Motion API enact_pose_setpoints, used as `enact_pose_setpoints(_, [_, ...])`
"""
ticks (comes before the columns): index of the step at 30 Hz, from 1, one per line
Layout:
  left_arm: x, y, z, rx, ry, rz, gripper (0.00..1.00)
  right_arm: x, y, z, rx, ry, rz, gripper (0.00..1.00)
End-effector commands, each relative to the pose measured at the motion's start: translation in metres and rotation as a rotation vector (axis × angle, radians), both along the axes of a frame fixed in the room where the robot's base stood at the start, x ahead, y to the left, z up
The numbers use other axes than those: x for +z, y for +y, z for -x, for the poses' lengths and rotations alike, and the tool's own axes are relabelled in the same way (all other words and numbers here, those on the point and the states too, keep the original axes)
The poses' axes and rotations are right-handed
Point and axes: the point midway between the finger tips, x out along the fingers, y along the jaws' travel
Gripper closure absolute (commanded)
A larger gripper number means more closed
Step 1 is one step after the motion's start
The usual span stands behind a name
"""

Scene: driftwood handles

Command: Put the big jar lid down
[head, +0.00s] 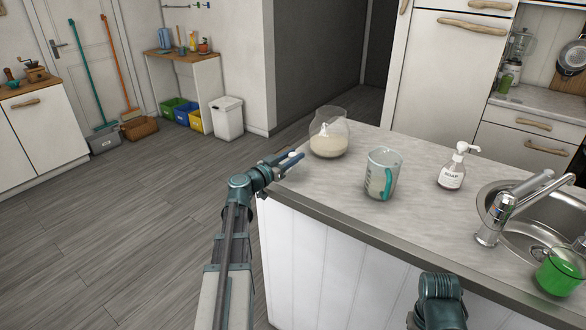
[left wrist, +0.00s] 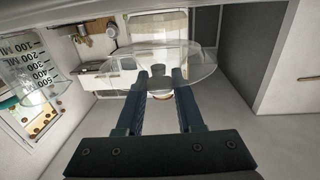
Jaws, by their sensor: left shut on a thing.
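The big jar lid (left wrist: 205,70) is a clear glass disc in the left wrist view, in front of my left gripper (left wrist: 161,78). The gripper's two fingers are shut on the lid, with a small pale knob between them. In the head view my left gripper (head: 292,161) is at the left corner of the counter, left of the big glass jar (head: 328,140). The glass of the lid hardly shows there, and I cannot tell whether it touches the counter. The jar is upright and holds white contents. My right gripper is not in view.
A measuring jug (head: 379,175) with a teal handle stands on the counter (head: 330,195), right of the jar. The counter's front left strip is clear.

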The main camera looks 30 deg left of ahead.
Motion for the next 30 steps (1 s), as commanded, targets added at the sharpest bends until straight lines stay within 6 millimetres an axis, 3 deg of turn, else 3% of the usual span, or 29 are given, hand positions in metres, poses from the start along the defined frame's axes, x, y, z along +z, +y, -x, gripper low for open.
enact_pose_setpoints(1, [-0.011,0.000,0.000,0.000,0.000,0.000,1.00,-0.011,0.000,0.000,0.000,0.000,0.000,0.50])
enact_pose_setpoints(6, [-0.031,0.000,0.000,0.000,0.000,0.000,1.00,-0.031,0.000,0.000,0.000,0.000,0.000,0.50])
enact_pose_setpoints(20, [-0.035,0.000,0.000,0.000,0.000,0.000,1.00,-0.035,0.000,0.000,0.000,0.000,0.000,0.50])
enact_pose_setpoints(21, [-0.033,0.000,0.000,0.000,0.000,0.000,0.57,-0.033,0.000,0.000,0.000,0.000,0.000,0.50])
enact_pose_setpoints(25, [-0.033,0.000,0.000,0.000,0.000,0.000,0.34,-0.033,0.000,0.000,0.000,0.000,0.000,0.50])
enact_pose_setpoints(30, [-0.033,0.000,0.000,0.000,0.000,0.000,0.34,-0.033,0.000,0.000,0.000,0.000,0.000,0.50])
